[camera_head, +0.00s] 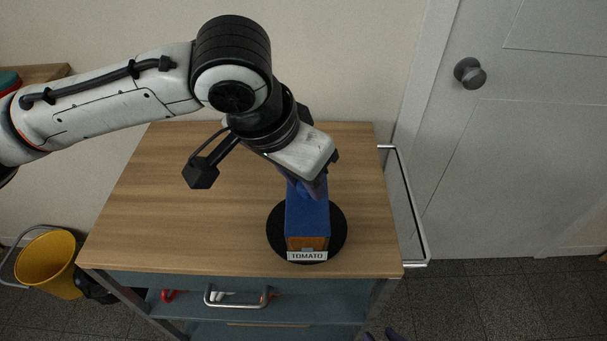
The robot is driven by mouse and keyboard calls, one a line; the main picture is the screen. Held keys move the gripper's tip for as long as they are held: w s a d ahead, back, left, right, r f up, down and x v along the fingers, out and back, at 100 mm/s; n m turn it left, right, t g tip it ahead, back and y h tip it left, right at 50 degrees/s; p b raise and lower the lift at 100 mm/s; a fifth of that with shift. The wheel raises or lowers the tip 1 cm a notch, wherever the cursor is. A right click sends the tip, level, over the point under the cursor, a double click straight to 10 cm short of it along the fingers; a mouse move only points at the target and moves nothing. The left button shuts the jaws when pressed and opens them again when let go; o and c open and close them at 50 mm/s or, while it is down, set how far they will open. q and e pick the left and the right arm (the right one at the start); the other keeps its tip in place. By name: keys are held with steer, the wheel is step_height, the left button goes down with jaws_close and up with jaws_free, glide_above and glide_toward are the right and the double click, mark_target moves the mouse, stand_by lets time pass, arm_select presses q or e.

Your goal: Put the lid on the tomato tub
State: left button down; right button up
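The tomato tub (308,243) stands on a round black mat (337,232) near the front right of the wooden table top. Its front is orange-brown, with a white TOMATO label at its foot. A blue lid (308,215) covers its top from this view; I cannot tell whether it rests fully on the tub. My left gripper (317,188) points down at the far end of the lid, with a purple finger close to or touching it. Its grip is mostly hidden by its own wrist. My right gripper (382,336) shows only as two purple fingertips, apart, at the bottom edge.
The wooden cart top (190,215) is clear left of the mat. A metal rail (410,215) runs along its right side. Shelves with a handle (236,304) lie below. A yellow bucket (48,262) stands at left, and a grey door (520,150) is at right.

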arm_select(q)
steer(key=c, duration=0.9)
jaws_free()
steer(key=shift+r, duration=0.1)
step_height(320, 180, up, 3)
steer(key=p, duration=0.3)
steer(key=shift+f, duration=0.2)
steer(key=shift+r+p, duration=0.5)
steer(key=shift+r, duration=1.6)
jaws_close()
